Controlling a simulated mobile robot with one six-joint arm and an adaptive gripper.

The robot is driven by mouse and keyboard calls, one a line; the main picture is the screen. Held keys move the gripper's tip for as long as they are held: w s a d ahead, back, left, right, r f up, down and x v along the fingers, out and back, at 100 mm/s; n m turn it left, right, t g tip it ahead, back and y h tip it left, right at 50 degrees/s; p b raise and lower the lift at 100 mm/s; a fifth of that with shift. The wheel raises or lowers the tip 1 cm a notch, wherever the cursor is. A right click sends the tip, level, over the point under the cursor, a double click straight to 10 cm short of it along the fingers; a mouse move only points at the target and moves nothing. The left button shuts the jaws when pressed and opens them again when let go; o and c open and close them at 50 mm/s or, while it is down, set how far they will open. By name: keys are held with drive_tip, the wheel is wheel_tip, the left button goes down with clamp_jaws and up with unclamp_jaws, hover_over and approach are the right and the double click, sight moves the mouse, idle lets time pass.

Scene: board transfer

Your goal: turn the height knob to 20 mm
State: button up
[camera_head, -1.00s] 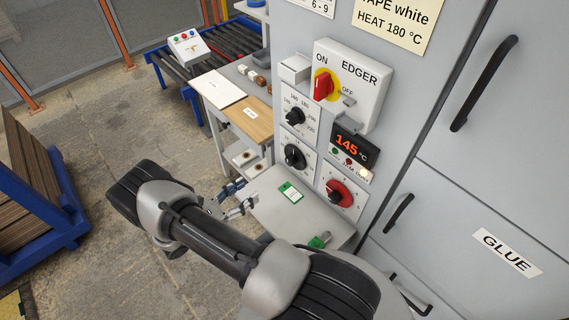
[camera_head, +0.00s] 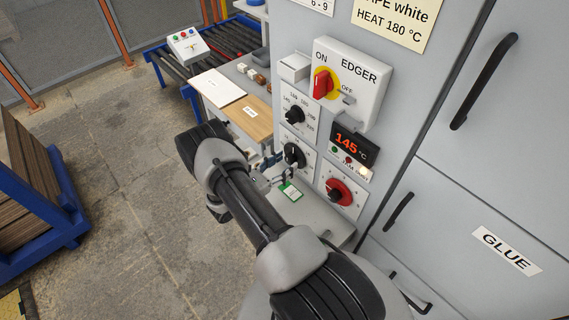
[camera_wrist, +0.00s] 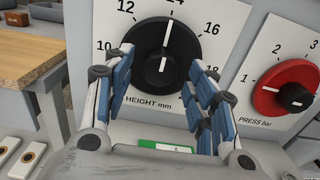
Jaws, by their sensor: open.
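The black height knob (camera_wrist: 167,50) sits on a white dial plate marked "HEIGHT mm" in the wrist view. Its white line points up towards the 14 mark, which the frame's top edge cuts. The numbers 10, 12, 16 and 18 show; 20 is not readable. The knob also shows in the head view (camera_head: 294,155), below the heat dial. My gripper (camera_wrist: 160,84) is open and empty, its blue-padded fingers spread below and to either side of the knob, apparently short of it. In the head view my gripper (camera_head: 275,177) is partly hidden by my arm.
The red pressure knob (camera_wrist: 286,88) is close on the right. The heat knob (camera_head: 294,116), the red EDGER switch (camera_head: 322,84) and the 145 °C display (camera_head: 350,145) are above. A green-and-white card (camera_head: 291,191) lies on the grey shelf (camera_head: 318,211) below.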

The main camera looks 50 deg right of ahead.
drive_tip(key=shift+d, duration=0.35)
drive_tip(key=shift+c, duration=0.3)
drive_tip(key=c, duration=1)
